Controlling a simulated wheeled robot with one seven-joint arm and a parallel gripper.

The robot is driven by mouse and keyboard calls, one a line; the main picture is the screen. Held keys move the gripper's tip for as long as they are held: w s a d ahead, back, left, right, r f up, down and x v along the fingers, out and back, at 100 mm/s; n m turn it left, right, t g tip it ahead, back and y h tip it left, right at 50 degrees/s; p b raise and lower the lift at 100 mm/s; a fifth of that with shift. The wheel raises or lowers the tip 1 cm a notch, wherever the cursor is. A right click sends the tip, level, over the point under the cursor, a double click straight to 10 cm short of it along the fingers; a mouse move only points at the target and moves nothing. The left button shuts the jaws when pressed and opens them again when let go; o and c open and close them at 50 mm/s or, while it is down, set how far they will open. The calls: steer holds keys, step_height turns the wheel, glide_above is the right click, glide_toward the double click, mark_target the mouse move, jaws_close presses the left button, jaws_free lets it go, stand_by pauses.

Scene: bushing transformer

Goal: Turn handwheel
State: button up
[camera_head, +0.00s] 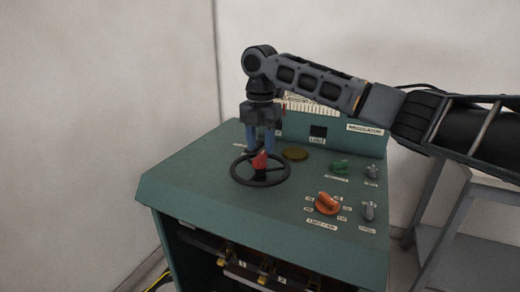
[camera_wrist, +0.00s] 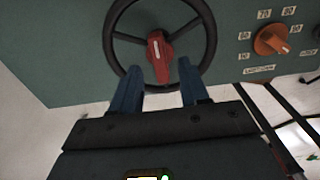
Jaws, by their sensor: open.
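The black handwheel (camera_head: 283,180) with spokes and a red pointer hub (camera_head: 260,160) lies on the green top of the cabinet. In the wrist view the handwheel (camera_wrist: 114,38) fills the upper middle, with the red hub (camera_wrist: 160,58) at its centre. My gripper (camera_head: 261,150) points down over the far side of the wheel. Its two blue fingers are apart and empty, and in the wrist view the gripper (camera_wrist: 157,75) has its fingertips near the wheel's rim, on either side below the hub. I cannot tell whether the fingers touch the rim.
The green cabinet (camera_head: 190,190) carries an orange knob (camera_head: 327,203), a green knob (camera_head: 340,166), grey switches (camera_head: 368,210) and a brass disc (camera_head: 295,154) near the wheel. A raised panel stands at the back. A grey shelf (camera_head: 480,215) is at right. White walls stand behind.

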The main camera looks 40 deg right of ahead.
mark_target(260, 163)
steer(key=shift+f, duration=1.35)
steer(key=shift+c, duration=0.3)
jaws_close()
